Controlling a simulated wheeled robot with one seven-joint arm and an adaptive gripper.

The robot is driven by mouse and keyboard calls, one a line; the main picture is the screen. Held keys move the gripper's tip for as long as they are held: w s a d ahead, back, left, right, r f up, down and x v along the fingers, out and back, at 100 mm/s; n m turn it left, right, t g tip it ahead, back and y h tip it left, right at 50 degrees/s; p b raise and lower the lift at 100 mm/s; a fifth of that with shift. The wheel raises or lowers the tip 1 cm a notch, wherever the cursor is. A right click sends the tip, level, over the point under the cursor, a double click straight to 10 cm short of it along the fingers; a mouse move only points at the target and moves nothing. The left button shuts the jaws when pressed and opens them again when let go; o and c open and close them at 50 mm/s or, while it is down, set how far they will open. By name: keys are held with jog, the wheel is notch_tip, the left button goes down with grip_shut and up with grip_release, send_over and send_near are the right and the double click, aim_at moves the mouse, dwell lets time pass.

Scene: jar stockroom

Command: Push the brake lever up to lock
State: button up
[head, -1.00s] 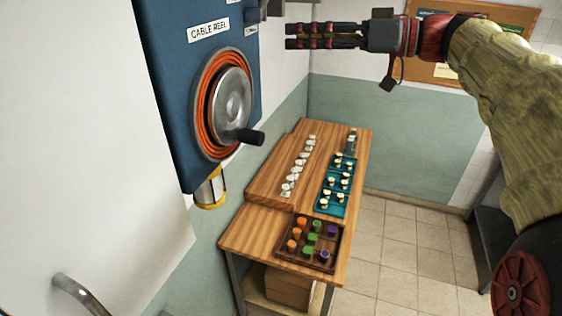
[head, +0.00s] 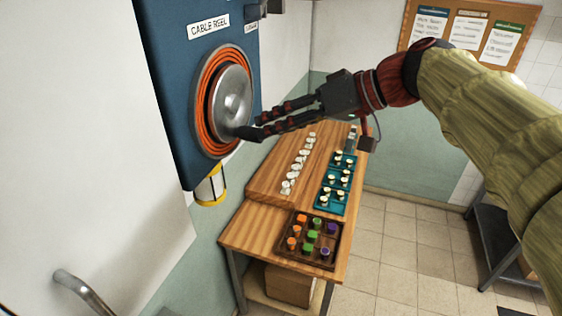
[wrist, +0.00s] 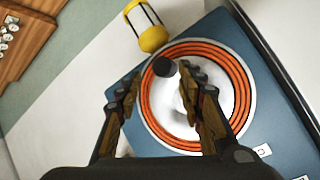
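A blue panel (head: 167,80) on the left wall carries the orange cable reel (head: 202,100), labelled CABLE REEL, with a round silver crank disc (head: 232,95). The crank's black knob shows in the wrist view (wrist: 165,67), beyond and between my fingertips. My gripper (head: 258,126) is open, its fingers reaching down-left to the knob in the head view; contact cannot be told. Dark grey parts (head: 268,7) stick out at the panel's top right, cut off by the picture edge. I cannot tell whether they include the brake lever.
A yellow-ended cylinder (head: 210,187) hangs below the panel. A wooden table (head: 232,232) stands below with white pieces, teal trays (head: 330,206) and a dark tray (head: 282,254) of coloured pieces. A curved metal handle (head: 82,292) is at lower left.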

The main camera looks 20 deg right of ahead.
jog(key=s+f+m+g+h, duration=0.1)
jog(key=s+f+h, duration=0.1)
jog(key=s+f, duration=0.2)
jog(key=shift+a+f, duration=0.4)
jog(key=shift+f, duration=0.5)
jog(key=s+d+f+m+h+b, duration=0.2)
jog(key=d+f+m, duration=0.1)
jog(key=f, duration=0.4)
jog(key=s+d+f+m+h+b, duration=0.2)
jog(key=d+f, duration=0.1)
jog(key=f, duration=0.5)
jog(key=s+f+h+b, duration=0.1)
jog(key=s+f+b, duration=0.2)
jog(key=f+b, duration=0.3)
jog(key=s+f+n+h+b, duration=0.1)
jog(key=s+f+b, duration=0.3)
jog(key=f+b, duration=0.3)
jog(key=s+f+n+h+b, duration=0.1)
jog(key=s+f+b, duration=0.2)
jog(key=f, duration=1.1)
jog(key=shift+s+g+b, duration=0.3)
jog(key=shift+s+b, duration=0.1)
jog(key=shift+b, duration=1.5)
jog(key=shift+a+r, duration=0.1)
